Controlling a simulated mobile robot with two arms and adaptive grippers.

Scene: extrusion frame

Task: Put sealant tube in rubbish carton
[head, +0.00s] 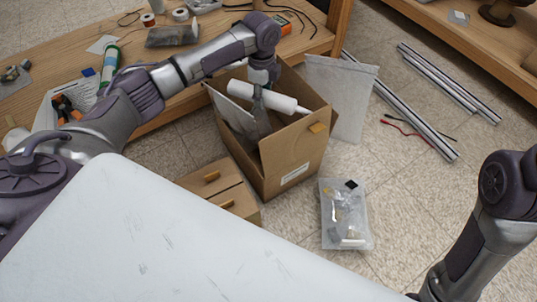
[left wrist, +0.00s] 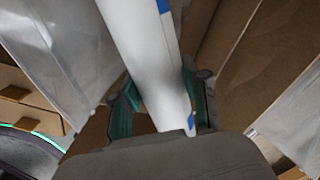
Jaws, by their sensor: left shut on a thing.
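The sealant tube (head: 282,102) is white, with a narrow nozzle end pointing right. In the left wrist view the tube (left wrist: 147,55) shows a blue stripe along one edge. My left gripper (head: 262,95) is shut around it, with a teal finger on each side. The rubbish carton (head: 296,155) is an open brown cardboard box on the floor beside the workbench. The tube lies tilted at the carton's opening, between its raised flaps; whether it touches a wall cannot be told. My right arm shows at lower right, its gripper out of view.
The workbench (head: 60,26) holds a green-and-white tube (head: 109,67), tape rolls and tools. A grey sheet-like bag (head: 340,97) stands behind the carton. A clear parts bag (head: 345,215) and metal extrusions (head: 415,115) lie on the floor. A small brown box (head: 225,190) stands in front.

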